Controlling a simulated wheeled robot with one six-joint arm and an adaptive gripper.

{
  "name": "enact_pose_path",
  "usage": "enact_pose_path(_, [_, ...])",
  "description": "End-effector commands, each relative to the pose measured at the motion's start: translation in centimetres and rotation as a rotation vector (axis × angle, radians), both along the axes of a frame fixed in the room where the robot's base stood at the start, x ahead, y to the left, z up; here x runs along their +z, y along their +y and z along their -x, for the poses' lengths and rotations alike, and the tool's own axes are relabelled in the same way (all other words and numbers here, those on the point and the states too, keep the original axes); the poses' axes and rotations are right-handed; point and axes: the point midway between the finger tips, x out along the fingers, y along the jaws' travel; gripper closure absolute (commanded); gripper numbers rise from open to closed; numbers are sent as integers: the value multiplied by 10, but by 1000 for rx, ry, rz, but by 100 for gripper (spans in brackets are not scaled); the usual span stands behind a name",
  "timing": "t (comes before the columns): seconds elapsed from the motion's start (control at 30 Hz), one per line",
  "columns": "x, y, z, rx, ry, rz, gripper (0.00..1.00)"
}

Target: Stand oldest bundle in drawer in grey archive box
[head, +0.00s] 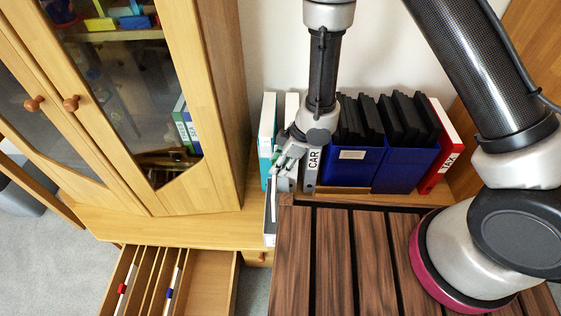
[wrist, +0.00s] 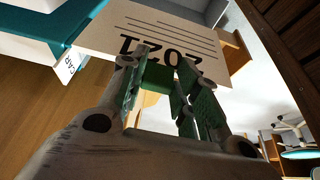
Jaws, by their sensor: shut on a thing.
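My gripper (head: 288,160) is shut on a bundle (head: 270,212), which hangs below the fingers at the left edge of the slatted wooden top. In the wrist view the bundle's pale cover (wrist: 180,30) reads 2021 upside down, with the fingertips (wrist: 160,85) against it. The open drawer (head: 212,275) is at the lower left, with dividers and bundles bearing a red tab (head: 122,289) and a blue tab (head: 169,293). A grey upright file (head: 311,170) marked CAR stands just right of my gripper. I cannot tell whether it is the grey archive box.
A teal-and-white file (head: 267,130) stands behind my gripper. Blue boxes (head: 404,168) of black folders and a red TAX binder (head: 446,150) are to the right. A glass-door cabinet (head: 225,90) stands left. The slatted top (head: 335,255) is clear at its left part.

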Motion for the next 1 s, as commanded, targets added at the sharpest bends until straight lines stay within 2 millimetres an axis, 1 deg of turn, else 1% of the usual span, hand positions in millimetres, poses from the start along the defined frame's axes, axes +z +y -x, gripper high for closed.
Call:
enact_pose_path(0.13, [-2,-7,0,-1,3,1,100])
enact_pose_path(0.4, [-31,-6,0,1,2,1,100])
enact_pose_path(0.6, [-45,-6,0,1,2,1,100])
enact_pose_path(1.0, [-48,-6,-1,0,1,0,100])
